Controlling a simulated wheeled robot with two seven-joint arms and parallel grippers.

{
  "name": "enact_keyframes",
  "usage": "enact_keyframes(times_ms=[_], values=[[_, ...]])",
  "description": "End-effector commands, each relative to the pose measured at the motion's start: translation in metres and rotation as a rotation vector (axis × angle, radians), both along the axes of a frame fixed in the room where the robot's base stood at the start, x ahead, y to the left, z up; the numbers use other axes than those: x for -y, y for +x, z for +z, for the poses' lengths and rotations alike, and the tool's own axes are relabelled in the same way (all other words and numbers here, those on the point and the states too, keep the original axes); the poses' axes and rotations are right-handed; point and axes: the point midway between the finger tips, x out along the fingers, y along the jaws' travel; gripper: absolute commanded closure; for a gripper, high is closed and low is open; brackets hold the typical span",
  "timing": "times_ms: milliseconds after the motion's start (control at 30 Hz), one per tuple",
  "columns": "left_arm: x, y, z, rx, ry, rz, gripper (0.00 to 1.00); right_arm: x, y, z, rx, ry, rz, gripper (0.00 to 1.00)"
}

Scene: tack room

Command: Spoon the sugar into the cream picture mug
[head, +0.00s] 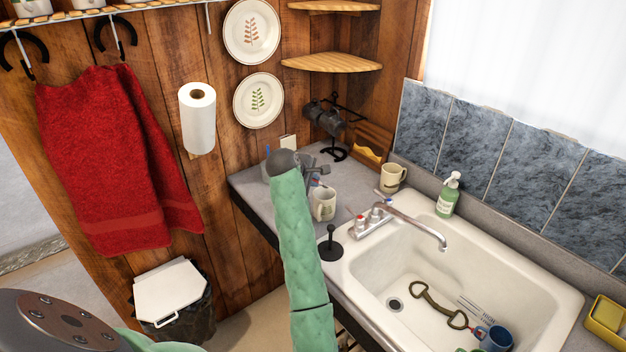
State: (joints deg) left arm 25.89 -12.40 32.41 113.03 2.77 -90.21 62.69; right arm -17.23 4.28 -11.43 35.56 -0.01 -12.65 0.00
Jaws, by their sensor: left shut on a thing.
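A cream mug with a picture on its side (323,204) stands upright on the grey counter (262,196), near the sink. A second cream mug with a picture (393,178) stands farther back, beside the tap. I cannot tell which is the task's mug. My left gripper (316,170) is over the counter, just behind and above the nearer mug. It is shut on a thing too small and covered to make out. No spoon or sugar can be clearly seen; my wrist and forearm hide part of the counter. My right gripper is out of view.
The white sink (370,285) holds an olive two-ringed object (438,304) and a blue mug (495,338). A tap (405,222), green soap bottle (447,195) and black stand (330,244) are at its rim. A dark mug rack (335,125) fills the back corner.

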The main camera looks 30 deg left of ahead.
Motion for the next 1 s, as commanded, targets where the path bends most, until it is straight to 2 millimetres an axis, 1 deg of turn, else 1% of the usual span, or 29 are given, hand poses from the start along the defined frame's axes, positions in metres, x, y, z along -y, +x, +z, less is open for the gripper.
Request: enact_keyframes(times_ms=[167, 500, 700, 1000], values=[[0.000, 0.001, 0.002, -0.006, 0.000, 0.000, 1.00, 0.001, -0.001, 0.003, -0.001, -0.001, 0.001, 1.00], [0.001, 0.008, 0.010, -0.097, 0.009, -0.001, 1.00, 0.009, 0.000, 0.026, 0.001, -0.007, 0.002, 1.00], [0.001, 0.014, 0.012, -0.188, 0.019, -0.001, 1.00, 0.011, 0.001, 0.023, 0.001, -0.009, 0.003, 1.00], [0.001, 0.014, 0.013, -0.201, 0.021, 0.001, 1.00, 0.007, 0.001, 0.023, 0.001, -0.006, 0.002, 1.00]])
